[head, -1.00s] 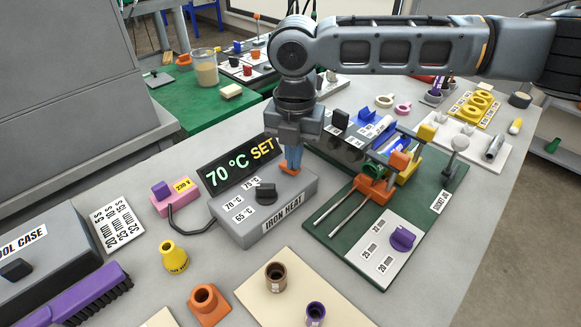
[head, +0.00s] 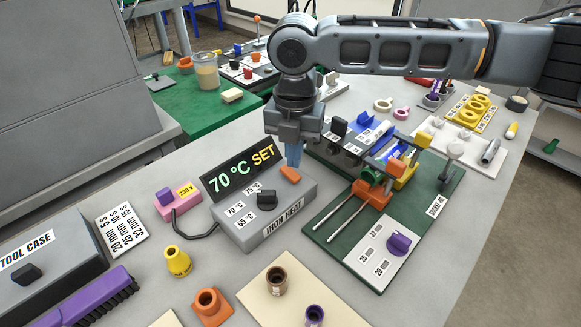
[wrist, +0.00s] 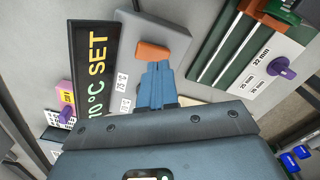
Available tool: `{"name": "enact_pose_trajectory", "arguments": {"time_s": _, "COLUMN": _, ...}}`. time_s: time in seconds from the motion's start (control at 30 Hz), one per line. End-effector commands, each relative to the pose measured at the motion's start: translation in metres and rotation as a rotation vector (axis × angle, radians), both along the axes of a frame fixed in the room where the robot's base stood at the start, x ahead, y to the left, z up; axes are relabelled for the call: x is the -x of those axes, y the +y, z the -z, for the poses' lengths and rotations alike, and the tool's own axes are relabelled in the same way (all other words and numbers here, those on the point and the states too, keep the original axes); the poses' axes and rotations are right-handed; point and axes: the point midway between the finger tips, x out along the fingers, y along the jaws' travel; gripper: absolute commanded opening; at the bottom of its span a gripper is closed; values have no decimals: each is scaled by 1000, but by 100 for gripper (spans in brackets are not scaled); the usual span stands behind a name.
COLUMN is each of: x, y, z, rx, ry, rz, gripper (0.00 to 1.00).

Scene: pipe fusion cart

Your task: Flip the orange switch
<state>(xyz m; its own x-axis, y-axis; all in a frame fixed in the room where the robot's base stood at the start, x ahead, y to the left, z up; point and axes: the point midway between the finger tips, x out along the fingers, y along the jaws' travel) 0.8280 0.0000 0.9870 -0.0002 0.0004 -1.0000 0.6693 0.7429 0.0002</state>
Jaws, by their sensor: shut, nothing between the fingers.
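The orange switch (head: 290,174) sits on top of the grey iron heat box (head: 268,232), near its far right end. It also shows in the wrist view (wrist: 153,51) just beyond my fingertips. My gripper (head: 293,163) is shut and empty, with its blue fingers pointing down just behind the switch. In the wrist view the fingertips (wrist: 157,66) appear right beside the switch; I cannot tell if they touch it. The display (head: 240,168) behind the box reads 70 °C SET. A black knob (head: 267,199) is on the box, partly hidden by my gripper in the wrist view.
A green board with metal rods and orange clamps (head: 372,193) stands right of the box. A pink block with a purple button (head: 178,201) is at left, cabled to the box. Yellow (head: 177,261) and orange (head: 209,305) fittings stand in front.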

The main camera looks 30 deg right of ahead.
Motion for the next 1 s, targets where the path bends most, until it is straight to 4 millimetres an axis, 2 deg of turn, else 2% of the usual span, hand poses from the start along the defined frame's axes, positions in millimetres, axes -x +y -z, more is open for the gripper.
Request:
{"name": "enact_pose_trajectory", "arguments": {"time_s": 0.03, "x": 0, "y": 0, "z": -7, "rx": -1, "ry": -1, "rz": 0, "gripper": 0}}
{"name": "enact_pose_trajectory", "arguments": {"time_s": 0.5, "x": 0, "y": 0, "z": -40, "rx": -1, "ry": 0, "rz": 0, "gripper": 0}}
{"name": "enact_pose_trajectory", "arguments": {"time_s": 1.0, "x": 0, "y": 0, "z": -41, "rx": 0, "ry": 0, "rz": 0, "gripper": 0}}
